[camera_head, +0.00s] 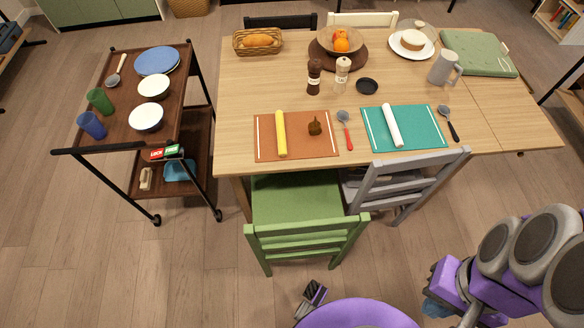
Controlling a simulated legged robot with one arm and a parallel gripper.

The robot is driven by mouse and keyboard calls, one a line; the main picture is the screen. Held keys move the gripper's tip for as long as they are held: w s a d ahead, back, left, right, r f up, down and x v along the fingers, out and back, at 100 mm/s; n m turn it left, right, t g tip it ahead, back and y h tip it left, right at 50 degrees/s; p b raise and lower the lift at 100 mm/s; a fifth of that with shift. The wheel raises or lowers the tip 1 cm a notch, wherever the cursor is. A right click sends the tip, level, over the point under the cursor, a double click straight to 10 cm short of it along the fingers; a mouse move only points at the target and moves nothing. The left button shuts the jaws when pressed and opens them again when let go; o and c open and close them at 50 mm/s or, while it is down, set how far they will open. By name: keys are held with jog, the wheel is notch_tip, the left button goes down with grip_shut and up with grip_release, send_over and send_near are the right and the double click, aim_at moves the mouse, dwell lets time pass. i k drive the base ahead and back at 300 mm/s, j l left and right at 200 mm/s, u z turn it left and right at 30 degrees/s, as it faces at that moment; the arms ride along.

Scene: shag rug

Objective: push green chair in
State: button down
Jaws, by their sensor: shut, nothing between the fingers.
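The green chair (306,228) stands at the near side of the wooden table, left of the grey chair. Its backrest faces me, and its seat (295,195) shows between the backrest and the table edge. The far part of the seat is hidden under the tabletop. My gripper (314,291) appears small at the bottom centre, on the near side of the green chair's backrest. It is shut and empty, with a visible gap to the chair.
The wooden table (390,95) holds placemats, food and dishes. A grey chair (410,180) stands close on the right of the green one. A dark cart (112,130) with dishes stands left of the table. Wooden floor (150,275) is clear at the lower left.

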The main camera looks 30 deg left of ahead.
aim_at(304, 210)
jog(key=u, duration=1.5)
